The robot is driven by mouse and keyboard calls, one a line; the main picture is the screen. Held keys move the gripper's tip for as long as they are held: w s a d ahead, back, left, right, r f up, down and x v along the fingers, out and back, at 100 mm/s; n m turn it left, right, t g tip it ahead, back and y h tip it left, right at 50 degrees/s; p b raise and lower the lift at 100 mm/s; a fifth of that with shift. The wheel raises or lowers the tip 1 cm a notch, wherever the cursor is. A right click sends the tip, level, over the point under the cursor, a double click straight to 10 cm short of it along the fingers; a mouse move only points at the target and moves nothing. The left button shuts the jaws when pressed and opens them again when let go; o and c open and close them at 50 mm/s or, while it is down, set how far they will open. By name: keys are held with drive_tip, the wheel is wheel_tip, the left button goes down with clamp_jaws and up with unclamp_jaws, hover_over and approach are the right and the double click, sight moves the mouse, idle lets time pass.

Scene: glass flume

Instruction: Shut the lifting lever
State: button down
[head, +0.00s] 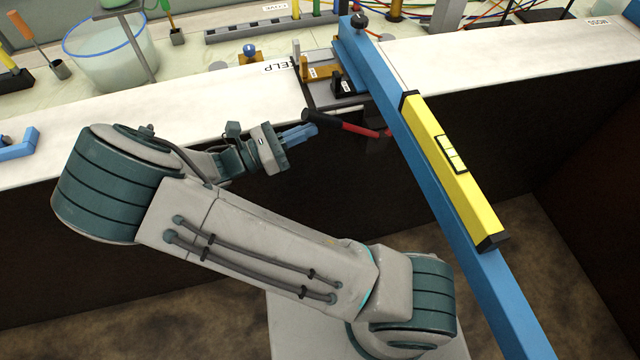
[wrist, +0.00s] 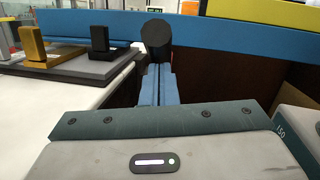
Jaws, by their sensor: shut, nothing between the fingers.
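The lifting lever (head: 350,125) is a red bar with a black grip at its left end, sticking out past the bench's front edge in the head view. Its black round grip end (wrist: 156,38) shows in the wrist view straight beyond my fingers. My gripper (head: 312,130) has blue fingers, shut and empty, with the tips right by the black grip. In the wrist view the fingers (wrist: 158,85) are together and point at the grip. I cannot tell whether they touch it. The lever's right end lies close to the blue beam (head: 400,130).
The blue beam slants from the bench to the lower right, with a yellow spirit level (head: 455,170) on it. A dark plate with yellow and black blocks (head: 344,86) sits by the lever. A clear bucket (head: 105,50) stands at the back left. The white ledge (head: 235,105) is mostly bare.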

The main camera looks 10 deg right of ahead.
drive_tip(key=shift+w+d+r, duration=0.1)
drive_tip(key=shift+r, duration=0.2)
drive_tip(key=s+a+f+b, duration=0.1)
drive_tip(key=s+a+f, duration=0.1)
drive_tip(key=a, duration=0.4)
drive_tip(key=s+a+f+b, duration=0.1)
drive_tip(key=a+f+b, duration=0.1)
drive_tip(key=a, duration=0.4)
drive_tip(key=shift+s+f, duration=0.35)
drive_tip(key=shift+f, duration=0.4)
